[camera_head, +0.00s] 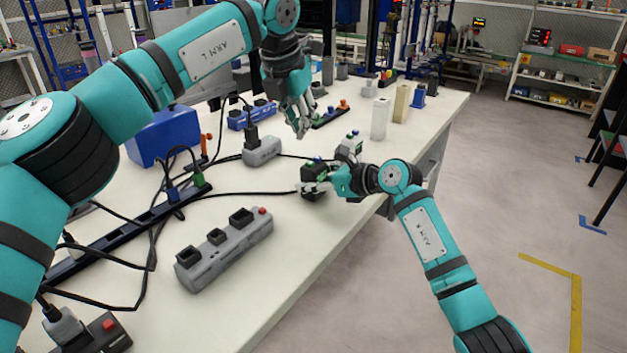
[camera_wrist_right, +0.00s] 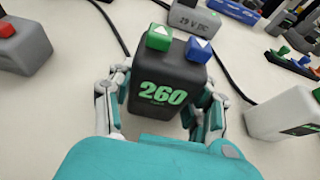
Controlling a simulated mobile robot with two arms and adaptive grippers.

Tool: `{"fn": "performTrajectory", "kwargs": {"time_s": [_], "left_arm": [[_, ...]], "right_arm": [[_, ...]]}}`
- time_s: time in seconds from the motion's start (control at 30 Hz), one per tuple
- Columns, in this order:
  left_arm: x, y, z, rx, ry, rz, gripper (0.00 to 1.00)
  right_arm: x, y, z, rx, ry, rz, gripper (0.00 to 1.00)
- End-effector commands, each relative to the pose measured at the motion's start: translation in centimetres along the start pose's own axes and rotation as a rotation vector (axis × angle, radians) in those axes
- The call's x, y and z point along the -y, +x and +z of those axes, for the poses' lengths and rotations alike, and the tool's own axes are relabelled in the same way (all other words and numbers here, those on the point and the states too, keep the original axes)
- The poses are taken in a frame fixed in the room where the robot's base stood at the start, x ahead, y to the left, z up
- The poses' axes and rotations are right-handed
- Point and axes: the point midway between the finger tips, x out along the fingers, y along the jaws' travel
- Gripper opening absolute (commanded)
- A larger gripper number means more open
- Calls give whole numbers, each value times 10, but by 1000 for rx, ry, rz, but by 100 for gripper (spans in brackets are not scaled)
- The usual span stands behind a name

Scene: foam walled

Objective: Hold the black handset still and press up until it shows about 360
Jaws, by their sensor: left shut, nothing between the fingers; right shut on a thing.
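The black handset (camera_head: 313,172) stands upright on the table near its right edge. In the right wrist view the black handset (camera_wrist_right: 165,82) shows 260 in green digits. On top it has a green button (camera_wrist_right: 159,38) and a blue button (camera_wrist_right: 198,49), each with a white triangle; I cannot tell for sure which way each points. My right gripper (camera_head: 322,186) is shut on the handset, a finger on each side; its fingers also show in the wrist view (camera_wrist_right: 160,108). My left gripper (camera_head: 301,133) is shut and empty, above and behind the handset, apart from it.
A pale handset (camera_head: 350,147) with green and blue buttons stands close behind the black one. A grey power strip (camera_head: 225,248) lies in front to the left. A grey adapter (camera_head: 262,151) and black cables lie left of the handset. White (camera_head: 380,118) and beige blocks stand farther back.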

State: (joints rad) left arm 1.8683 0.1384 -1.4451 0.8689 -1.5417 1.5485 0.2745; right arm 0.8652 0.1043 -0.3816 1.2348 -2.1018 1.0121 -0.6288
Motion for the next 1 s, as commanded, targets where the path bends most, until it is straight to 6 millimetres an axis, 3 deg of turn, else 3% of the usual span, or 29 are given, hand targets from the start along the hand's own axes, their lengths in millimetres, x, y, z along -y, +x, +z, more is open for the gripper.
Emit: {"fn": "performTrajectory", "kwargs": {"time_s": [1.0], "left_arm": [[0,2,1,15,31,-1,0]], "right_arm": [[0,0,0,0,0,0,14]]}}
